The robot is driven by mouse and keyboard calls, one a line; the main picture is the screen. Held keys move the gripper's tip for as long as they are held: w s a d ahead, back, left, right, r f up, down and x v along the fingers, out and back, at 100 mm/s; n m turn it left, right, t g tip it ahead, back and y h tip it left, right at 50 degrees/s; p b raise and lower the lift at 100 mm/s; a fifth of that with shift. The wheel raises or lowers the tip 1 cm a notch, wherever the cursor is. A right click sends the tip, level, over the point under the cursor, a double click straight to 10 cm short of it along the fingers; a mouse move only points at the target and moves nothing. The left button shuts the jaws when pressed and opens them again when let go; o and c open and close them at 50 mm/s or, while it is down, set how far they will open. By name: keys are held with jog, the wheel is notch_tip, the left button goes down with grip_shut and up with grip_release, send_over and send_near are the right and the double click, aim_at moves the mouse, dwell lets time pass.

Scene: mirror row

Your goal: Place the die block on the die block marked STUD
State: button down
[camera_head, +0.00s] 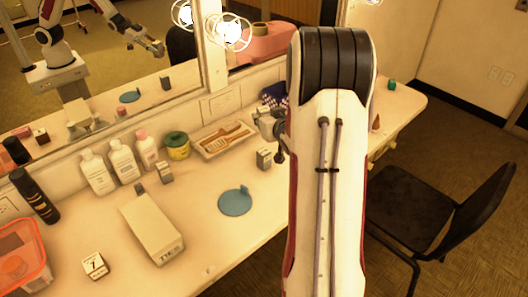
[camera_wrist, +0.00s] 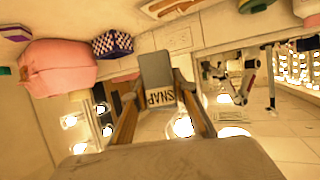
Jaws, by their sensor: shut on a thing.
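My gripper (camera_head: 268,126) is over the back of the counter in the head view, partly behind my arm. In the wrist view its two fingers (camera_wrist: 158,112) are shut on a grey die block (camera_wrist: 156,70) marked SNAP. I cannot make out the held block clearly in the head view. One small grey block (camera_head: 264,158) stands on the counter just below the gripper. Another small grey block (camera_head: 165,172) stands further left, near the bottles. The lettering on these two is too small to read, so I cannot tell which is marked STUD.
A blue disc (camera_head: 235,201) lies mid-counter, with a long pale box (camera_head: 152,230) to its left. Bottles (camera_head: 123,160), a green-yellow tin (camera_head: 177,146) and a tray (camera_head: 224,140) line the mirror (camera_head: 110,65). A checkered box (camera_head: 273,94) stands behind the gripper.

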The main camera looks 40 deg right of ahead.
send_over(264, 152)
jog(key=shift+w+d+f, duration=0.1)
jog(key=shift+f, duration=3)
jog(key=shift+f, duration=1.85)
jog(key=shift+f, duration=0.15)
jog(key=c, duration=1.6)
grip_release()
jog(key=shift+v, duration=6.05)
